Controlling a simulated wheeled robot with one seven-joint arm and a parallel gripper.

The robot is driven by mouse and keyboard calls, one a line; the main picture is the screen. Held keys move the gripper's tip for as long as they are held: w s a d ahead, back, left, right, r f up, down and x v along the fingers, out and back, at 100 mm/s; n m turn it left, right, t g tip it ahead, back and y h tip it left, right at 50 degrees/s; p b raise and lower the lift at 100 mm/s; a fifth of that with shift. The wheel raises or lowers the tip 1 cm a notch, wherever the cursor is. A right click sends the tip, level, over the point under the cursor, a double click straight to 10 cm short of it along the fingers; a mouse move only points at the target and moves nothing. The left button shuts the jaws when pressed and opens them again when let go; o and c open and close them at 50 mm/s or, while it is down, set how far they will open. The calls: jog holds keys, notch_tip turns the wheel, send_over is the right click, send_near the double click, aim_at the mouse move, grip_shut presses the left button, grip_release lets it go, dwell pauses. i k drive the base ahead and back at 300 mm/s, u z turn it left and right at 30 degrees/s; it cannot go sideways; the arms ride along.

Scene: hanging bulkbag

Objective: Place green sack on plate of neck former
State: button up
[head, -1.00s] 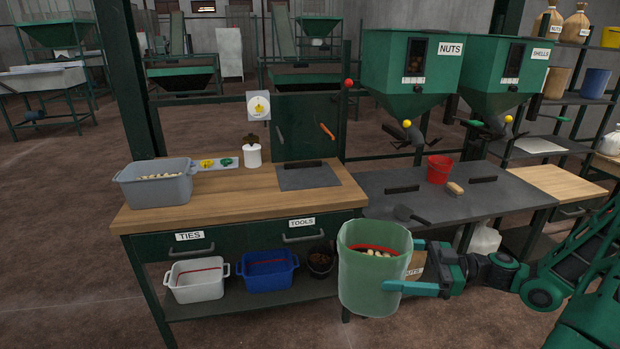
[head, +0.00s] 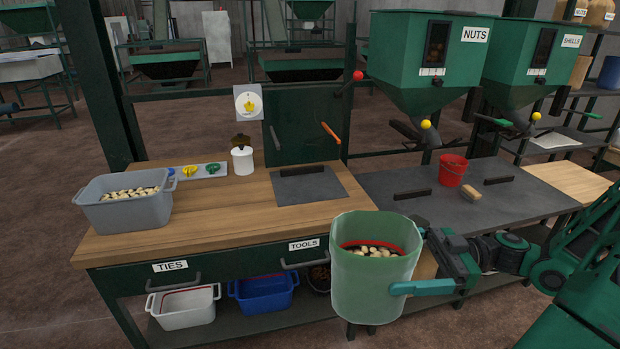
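The green sack (head: 372,289) is an open-topped, pale green cylinder, upright, with nuts and a red line inside it. My gripper (head: 424,287) is at its right side, with a teal finger against the wall; the other finger is hidden. It holds the sack in the air in front of the bench edge. A flat dark grey plate (head: 312,188) with a black bar at its back lies on the wooden bench, beyond and left of the sack. It looks like the plate of the neck former, though no label confirms this.
A grey tub of nuts (head: 125,211) and a white lidded pot (head: 243,162) stand on the wooden bench (head: 220,220). A red bucket (head: 452,172) and a brush (head: 471,193) are on the grey bench to the right. Green hoppers (head: 427,65) overhang it. Bare wood lies left of the plate.

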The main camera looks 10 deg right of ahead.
aim_at(307, 183)
jog(key=u, duration=0.05)
jog(key=i, duration=1.25)
